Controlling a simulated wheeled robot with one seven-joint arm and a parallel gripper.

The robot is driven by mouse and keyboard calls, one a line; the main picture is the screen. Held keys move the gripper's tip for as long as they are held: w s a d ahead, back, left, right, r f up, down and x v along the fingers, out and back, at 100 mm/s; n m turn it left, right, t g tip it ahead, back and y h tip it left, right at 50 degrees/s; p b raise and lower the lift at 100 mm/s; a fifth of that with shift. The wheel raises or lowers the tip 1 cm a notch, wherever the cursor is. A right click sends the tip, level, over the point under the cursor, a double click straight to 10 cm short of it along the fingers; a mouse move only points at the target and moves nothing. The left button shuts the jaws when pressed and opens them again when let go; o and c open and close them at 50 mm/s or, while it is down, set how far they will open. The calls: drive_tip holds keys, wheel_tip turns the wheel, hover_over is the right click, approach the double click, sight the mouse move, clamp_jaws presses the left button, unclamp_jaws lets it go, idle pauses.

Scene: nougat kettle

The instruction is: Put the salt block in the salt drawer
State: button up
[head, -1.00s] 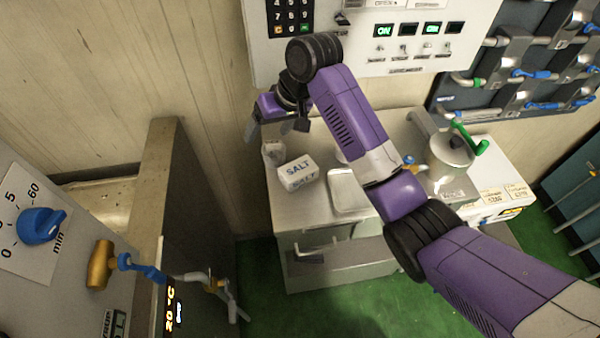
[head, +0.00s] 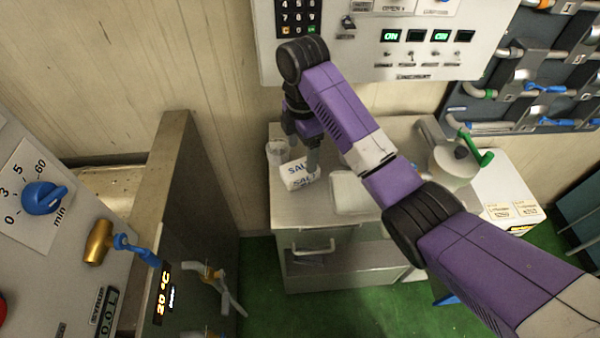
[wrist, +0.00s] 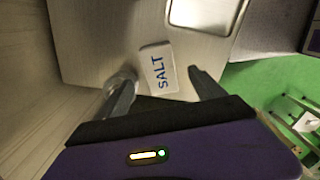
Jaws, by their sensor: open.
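The white salt block (head: 299,173), marked SALT in blue, lies on the metal cabinet top near its left end. My gripper (head: 301,160) is open and just above the block, and one finger hides part of it. In the wrist view my gripper (wrist: 153,88) has its fingers spread, with the salt block (wrist: 158,70) ahead of and between the tips, not gripped. A drawer with a pale handle (head: 313,247) is in the cabinet front below. I cannot read any label on that drawer.
A clear cup (head: 276,152) stands just left of the block, close to one finger. A pale tray (head: 353,192) lies to the right. A lidded metal pot (head: 450,166) with a green handle stands farther right. A grey wall panel (head: 178,200) rises at left. Green floor is open in front.

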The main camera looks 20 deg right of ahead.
sight(300, 167)
drive_tip(key=shift+a+f+p, duration=0.15)
drive_tip(key=shift+f+p, duration=0.15)
drive_tip(key=shift+f, duration=1.45)
drive_tip(key=shift+a+f+p, duration=0.1)
drive_tip(key=shift+f+p, duration=0.2)
drive_tip(key=shift+f, duration=1.4)
drive_tip(key=shift+c, duration=0.2)
drive_tip(key=shift+r, duration=0.1)
clamp_jaws()
